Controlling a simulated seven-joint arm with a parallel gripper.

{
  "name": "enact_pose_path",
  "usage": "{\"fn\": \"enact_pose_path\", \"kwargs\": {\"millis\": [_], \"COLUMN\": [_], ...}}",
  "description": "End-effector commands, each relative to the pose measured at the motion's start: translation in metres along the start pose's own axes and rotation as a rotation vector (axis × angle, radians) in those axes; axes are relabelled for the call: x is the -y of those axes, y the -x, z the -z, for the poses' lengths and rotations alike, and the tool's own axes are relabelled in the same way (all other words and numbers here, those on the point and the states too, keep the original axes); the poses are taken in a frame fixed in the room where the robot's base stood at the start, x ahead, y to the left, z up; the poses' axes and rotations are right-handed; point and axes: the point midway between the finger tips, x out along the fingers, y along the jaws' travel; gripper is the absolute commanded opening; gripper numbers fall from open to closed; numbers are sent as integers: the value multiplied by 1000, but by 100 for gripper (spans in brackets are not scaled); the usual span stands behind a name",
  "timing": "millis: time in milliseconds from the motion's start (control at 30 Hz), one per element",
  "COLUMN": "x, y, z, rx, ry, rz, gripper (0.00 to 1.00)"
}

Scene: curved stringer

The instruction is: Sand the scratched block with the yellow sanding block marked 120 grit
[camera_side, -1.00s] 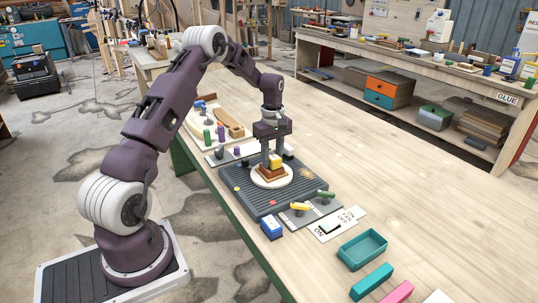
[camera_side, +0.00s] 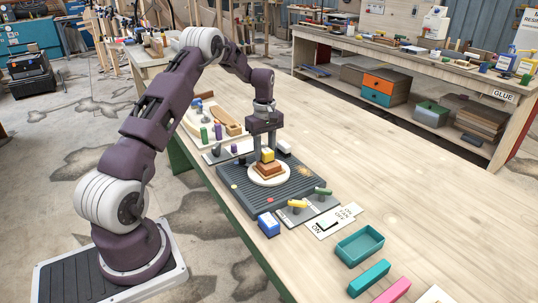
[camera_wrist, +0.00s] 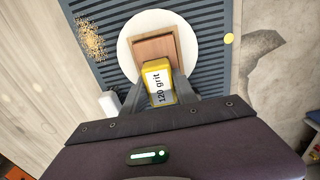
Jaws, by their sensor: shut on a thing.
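My gripper (camera_side: 262,152) is shut on the yellow sanding block (camera_side: 267,156). In the wrist view the sanding block (camera_wrist: 156,90) shows its "120 grit" label between my fingers (camera_wrist: 160,92). The brown wooden block (camera_side: 268,171) lies on a round white disc (camera_side: 285,180), and the wrist view shows the wooden block too (camera_wrist: 151,50). The sanding block is over the near edge of the wooden block in the wrist view. I cannot tell whether they touch. No scratches can be made out at this size.
The disc sits on a dark ridged mat (camera_side: 245,197) with a sawdust-like patch (camera_wrist: 90,40). A blue block (camera_side: 268,224), yellow and green handles, an ON/OFF card (camera_side: 333,220) and a teal tray (camera_side: 360,245) lie nearby.

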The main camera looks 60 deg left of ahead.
Motion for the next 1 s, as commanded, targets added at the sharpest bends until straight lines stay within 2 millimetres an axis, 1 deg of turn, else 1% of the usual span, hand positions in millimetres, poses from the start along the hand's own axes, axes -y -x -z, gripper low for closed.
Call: {"fn": "enact_pose_path", "kwargs": {"millis": [67, 100, 800, 1000], "x": [1, 4, 3, 3], "y": [-1, 0, -1, -1], "z": [8, 4, -62, -41], "rx": [-1, -1, 2, 0], "ry": [2, 0, -2, 3], "rz": [2, 3, 4, 2], "gripper": [0, 0, 0, 0]}}
